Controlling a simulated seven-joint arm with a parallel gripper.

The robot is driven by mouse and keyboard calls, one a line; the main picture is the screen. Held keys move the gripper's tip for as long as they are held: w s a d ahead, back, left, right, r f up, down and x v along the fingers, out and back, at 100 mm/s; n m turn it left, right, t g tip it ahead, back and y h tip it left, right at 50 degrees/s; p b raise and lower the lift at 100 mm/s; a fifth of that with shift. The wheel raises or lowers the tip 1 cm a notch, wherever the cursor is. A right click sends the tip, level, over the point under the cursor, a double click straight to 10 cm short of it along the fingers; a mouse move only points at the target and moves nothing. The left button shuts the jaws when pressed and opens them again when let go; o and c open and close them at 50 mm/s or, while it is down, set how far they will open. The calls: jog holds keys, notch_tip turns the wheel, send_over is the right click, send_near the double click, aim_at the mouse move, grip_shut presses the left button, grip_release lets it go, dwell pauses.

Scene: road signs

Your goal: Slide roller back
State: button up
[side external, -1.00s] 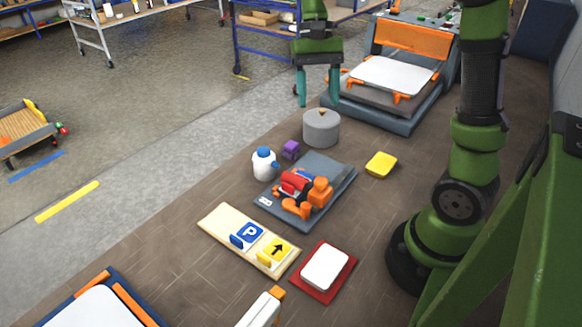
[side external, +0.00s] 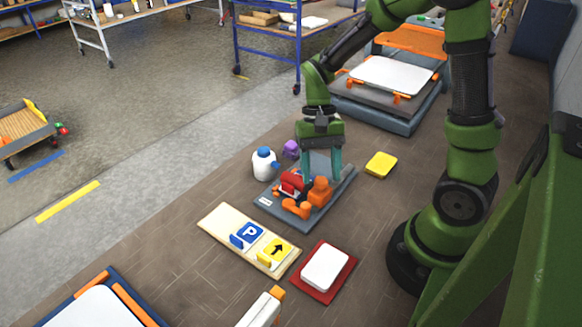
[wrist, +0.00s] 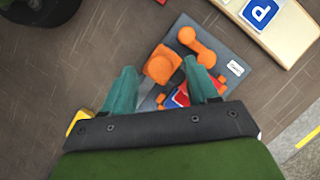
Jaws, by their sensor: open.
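A grey board (side external: 268,212) lies on the brown floor and carries a red and blue piece (side external: 291,184) and orange parts (side external: 319,192). Which part is the roller is hard to tell. My gripper (side external: 322,176) points down over the far part of this board, fingers apart. In the wrist view my fingertips (wrist: 160,68) sit on either side of the orange block (wrist: 159,66), with the red and blue piece (wrist: 178,96) near the right finger. I see nothing held, and contact cannot be told.
A wooden sign board (side external: 217,218) and a red tray (side external: 309,285) lie nearer the camera.

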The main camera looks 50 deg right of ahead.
jog(key=shift+s+a+f, duration=0.15)
jog(key=shift+f, duration=0.2)
jog(key=shift+c, duration=0.3)
grip_shut()
